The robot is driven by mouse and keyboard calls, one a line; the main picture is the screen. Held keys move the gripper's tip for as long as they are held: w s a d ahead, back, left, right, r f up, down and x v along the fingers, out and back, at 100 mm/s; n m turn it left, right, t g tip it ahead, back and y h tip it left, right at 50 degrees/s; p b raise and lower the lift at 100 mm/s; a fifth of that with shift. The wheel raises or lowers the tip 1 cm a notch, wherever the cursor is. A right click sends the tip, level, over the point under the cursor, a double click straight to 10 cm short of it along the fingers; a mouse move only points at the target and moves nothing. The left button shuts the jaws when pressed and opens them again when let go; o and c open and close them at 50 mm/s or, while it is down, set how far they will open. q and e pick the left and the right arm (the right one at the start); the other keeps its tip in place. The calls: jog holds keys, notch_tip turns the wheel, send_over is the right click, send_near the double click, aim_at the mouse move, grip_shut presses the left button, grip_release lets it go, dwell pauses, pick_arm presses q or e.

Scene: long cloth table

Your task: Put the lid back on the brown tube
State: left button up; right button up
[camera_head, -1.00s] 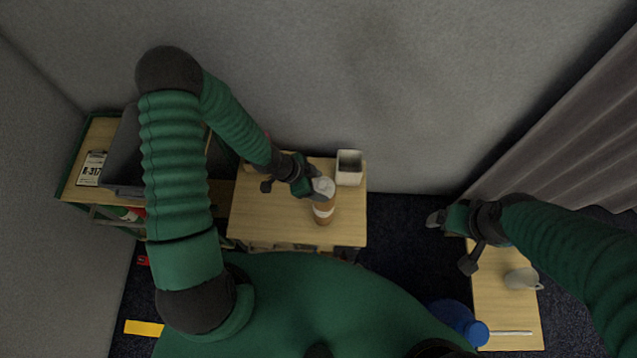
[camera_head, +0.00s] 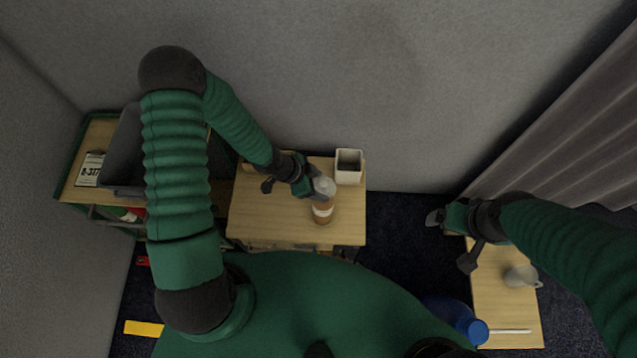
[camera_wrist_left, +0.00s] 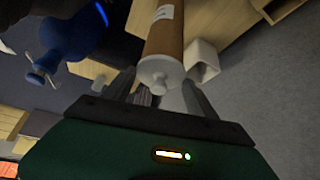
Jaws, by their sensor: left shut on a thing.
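The brown tube (camera_head: 322,212) stands on the small wooden table in the head view, with a pale label band around it. It also shows in the left wrist view (camera_wrist_left: 166,40). The whitish lid (camera_head: 325,187) is at the tube's top end; in the left wrist view the lid (camera_wrist_left: 160,74) has a small knob and sits at the tube's end, between my fingers. I cannot tell whether it is fully seated. My left gripper (camera_head: 316,190) is shut on the lid. My right gripper (camera_head: 436,218) is empty over the dark floor; its finger gap is unclear.
A white square cup (camera_head: 349,167) stands behind the tube on the wooden table (camera_head: 265,215). A second table (camera_head: 505,310) at the right holds a grey mug (camera_head: 521,278) and a white stick (camera_head: 511,331). A shelf with a grey bin (camera_head: 125,150) is at the left.

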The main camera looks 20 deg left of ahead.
dwell(0.4)
pick_arm(q)
jog(key=o, duration=1.4)
jog(key=shift+o, duration=0.8)
notch_tip(320, 180, up, 7)
jog(key=p, duration=0.7)
